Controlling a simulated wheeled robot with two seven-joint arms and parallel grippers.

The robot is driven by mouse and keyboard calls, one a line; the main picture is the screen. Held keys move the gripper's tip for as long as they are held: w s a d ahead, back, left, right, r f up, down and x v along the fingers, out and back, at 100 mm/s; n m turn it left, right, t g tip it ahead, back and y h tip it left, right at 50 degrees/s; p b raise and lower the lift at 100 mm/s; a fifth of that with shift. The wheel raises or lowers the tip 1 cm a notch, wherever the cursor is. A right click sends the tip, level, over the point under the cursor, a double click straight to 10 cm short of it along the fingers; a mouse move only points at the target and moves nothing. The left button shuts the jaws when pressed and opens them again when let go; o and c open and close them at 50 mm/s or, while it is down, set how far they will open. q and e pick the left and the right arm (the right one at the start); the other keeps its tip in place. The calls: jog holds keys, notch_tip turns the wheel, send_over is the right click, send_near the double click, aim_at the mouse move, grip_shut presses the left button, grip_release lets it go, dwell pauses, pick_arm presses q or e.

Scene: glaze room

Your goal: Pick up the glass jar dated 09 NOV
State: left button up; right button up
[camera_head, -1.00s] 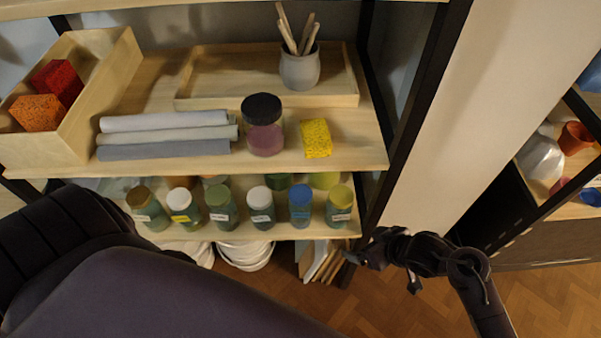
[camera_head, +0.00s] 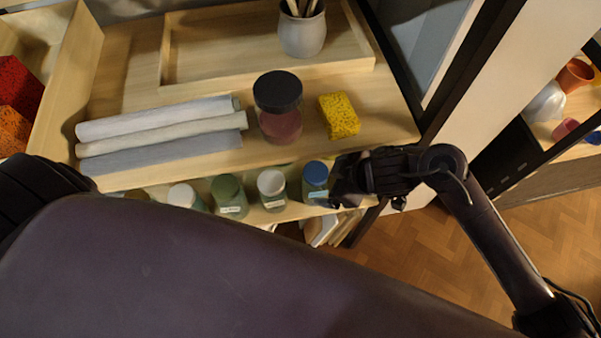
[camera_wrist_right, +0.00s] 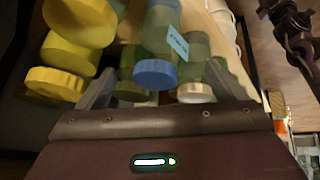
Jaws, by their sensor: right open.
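A row of glass jars stands on the lower shelf in the head view; the labels are too small to read, so I cannot tell which is dated 09 NOV. From the left I see a white-lidded jar (camera_head: 184,197), a green-lidded jar (camera_head: 229,198), another white-lidded jar (camera_head: 272,190) and a blue-lidded jar (camera_head: 315,184). My right gripper (camera_head: 345,182) is open beside the blue-lidded jar and hides the row's right end. In the right wrist view, the blue-lidded jar (camera_wrist_right: 156,72) shows between the open fingers, with yellow-lidded jars (camera_wrist_right: 78,25) left. My left gripper is out of view.
The upper shelf above the row holds a dark-lidded jar (camera_head: 280,115), a yellow sponge (camera_head: 340,115), rolled cloths (camera_head: 160,135) and a tray (camera_head: 200,75). A dark shelf post (camera_head: 470,70) stands at the right. My own dark body covers the lower left.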

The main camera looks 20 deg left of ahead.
aim_at(326, 182)
jog(key=b+x, duration=0.1)
jog(key=x, duration=0.4)
jog(key=shift+w+d+f, duration=0.1)
jog(key=shift+d+f, duration=0.05)
jog(key=shift+b+x, duration=0.35)
jog(key=shift+x, duration=0.8)
jog(key=c, duration=1.9)
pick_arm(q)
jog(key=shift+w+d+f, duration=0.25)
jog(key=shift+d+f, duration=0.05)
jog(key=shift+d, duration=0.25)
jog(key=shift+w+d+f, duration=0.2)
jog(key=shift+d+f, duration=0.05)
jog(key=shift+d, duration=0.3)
pick_arm(e)
grip_shut()
jog(key=shift+r, duration=0.25)
